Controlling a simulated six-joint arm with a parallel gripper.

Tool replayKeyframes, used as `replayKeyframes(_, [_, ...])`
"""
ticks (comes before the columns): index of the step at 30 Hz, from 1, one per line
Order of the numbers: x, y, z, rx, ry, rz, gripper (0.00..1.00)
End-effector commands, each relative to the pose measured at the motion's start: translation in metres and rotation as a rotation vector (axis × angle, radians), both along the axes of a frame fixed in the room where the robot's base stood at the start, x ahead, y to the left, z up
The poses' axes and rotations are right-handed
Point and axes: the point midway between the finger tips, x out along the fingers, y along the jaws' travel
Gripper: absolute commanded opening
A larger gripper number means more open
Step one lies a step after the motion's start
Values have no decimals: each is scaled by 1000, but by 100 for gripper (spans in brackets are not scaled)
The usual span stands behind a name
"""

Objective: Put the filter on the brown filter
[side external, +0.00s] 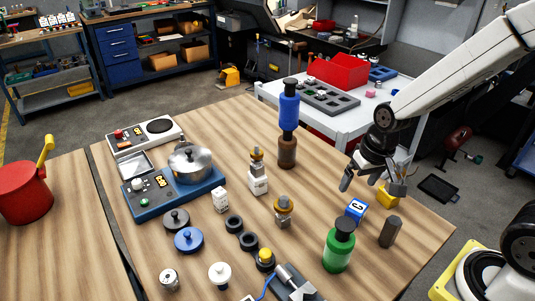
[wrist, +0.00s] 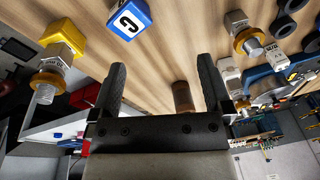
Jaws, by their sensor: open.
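A blue filter (side external: 289,108) with a black top stands upright on the brown filter (side external: 287,152) at the back of the table in the side external view. A dark collar lies between them. A green filter (side external: 338,252) with a black top stands near the front. My gripper (side external: 371,184) is open and empty, right of the stacked pair and apart from it. In the wrist view, my gripper's (wrist: 160,64) fingers are spread, and the brown filter (wrist: 183,97) shows beyond the right finger's inner side. The blue filter does not show there.
A blue lettered cube (side external: 356,209), a dark block (side external: 390,232) and a yellow block (side external: 387,197) lie near my gripper. Several black rings, fittings and a hot plate with a pot (side external: 190,162) occupy the left. Bare wood lies around the brown filter.

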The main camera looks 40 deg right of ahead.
Motion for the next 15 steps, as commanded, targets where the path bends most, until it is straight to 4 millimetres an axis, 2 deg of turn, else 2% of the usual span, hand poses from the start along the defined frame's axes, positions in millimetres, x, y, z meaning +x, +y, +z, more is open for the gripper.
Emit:
replayKeyframes(1, [-10,3,-1,-30,-18,75,100])
replayKeyframes(6, [-27,8,-6,-96,-60,249,100])
replayKeyframes(15, [-31,8,-7,-112,-70,293,100])
